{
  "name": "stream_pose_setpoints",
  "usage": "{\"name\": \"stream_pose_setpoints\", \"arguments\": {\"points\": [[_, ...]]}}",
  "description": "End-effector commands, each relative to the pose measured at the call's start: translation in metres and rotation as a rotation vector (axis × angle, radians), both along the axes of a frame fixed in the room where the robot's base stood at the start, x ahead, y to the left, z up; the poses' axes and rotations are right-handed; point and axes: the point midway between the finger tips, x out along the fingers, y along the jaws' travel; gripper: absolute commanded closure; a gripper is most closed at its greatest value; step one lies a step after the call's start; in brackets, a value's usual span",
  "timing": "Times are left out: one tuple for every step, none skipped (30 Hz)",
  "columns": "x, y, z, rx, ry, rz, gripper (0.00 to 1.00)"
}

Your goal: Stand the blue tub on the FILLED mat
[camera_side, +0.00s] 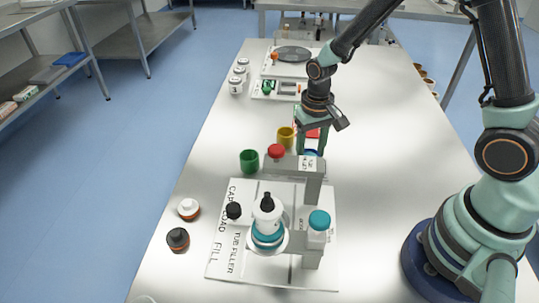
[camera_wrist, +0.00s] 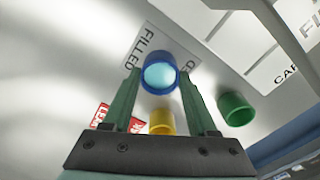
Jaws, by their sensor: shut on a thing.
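The blue tub (camera_wrist: 159,73) is between the two green fingers of my gripper (camera_wrist: 159,82) in the wrist view, with a pale blue inside showing. The FILLED mat (camera_wrist: 146,40), light grey with dark letters, lies behind and partly under the tub in that view. I cannot tell whether the tub touches the mat or is held just above it. In the side view my gripper (camera_side: 311,143) points down behind the tube filler. Only a little of the blue tub (camera_side: 311,153) shows there, and the mat is not clear to see.
A green tub (camera_side: 249,161) and a yellow tub (camera_side: 286,137) stand left of my gripper. The tube filler (camera_side: 312,188), with a red knob (camera_side: 276,151), stands in front of it. A red-and-white label (camera_wrist: 103,115) lies near one finger.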

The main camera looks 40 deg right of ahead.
Motion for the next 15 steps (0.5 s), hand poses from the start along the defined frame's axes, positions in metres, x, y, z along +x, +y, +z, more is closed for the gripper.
{"name": "stream_pose_setpoints", "arguments": {"points": [[0.0001, 0.0, -0.0004, 0.0, 0.0, 0.0, 0.99], [0.0, 0.0, -0.0011, 0.0, 0.0, 0.0, 0.99], [0.0001, 0.0, -0.0022, 0.0, 0.0, 0.0, 0.99], [0.0001, 0.0, -0.003, 0.0, 0.0, 0.0, 0.99], [0.0002, 0.0, -0.0026, 0.0, 0.0, 0.0, 0.3], [0.0002, 0.0, -0.0025, 0.0, -0.001, 0.0, 0.15], [0.0002, 0.0, -0.0024, 0.0, 0.0, 0.0, 0.11], [0.0001, 0.0001, -0.0024, 0.0, 0.0, 0.0, 0.11], [0.0001, 0.0, -0.0024, 0.0, 0.0, 0.0, 0.11], [0.0001, 0.0, -0.0024, 0.0, 0.0, 0.0, 0.11], [0.0001, 0.0, -0.0024, 0.0, 0.0, 0.0, 0.11], [0.0001, 0.0, -0.0024, 0.0, 0.0, 0.0, 0.11], [0.0001, 0.0, -0.0024, 0.0, 0.0, 0.0, 0.11], [0.0001, 0.0, -0.0024, 0.0, 0.0, 0.0, 0.11], [0.0001, 0.0, -0.0022, 0.0, 0.0, 0.0, 0.11]]}}
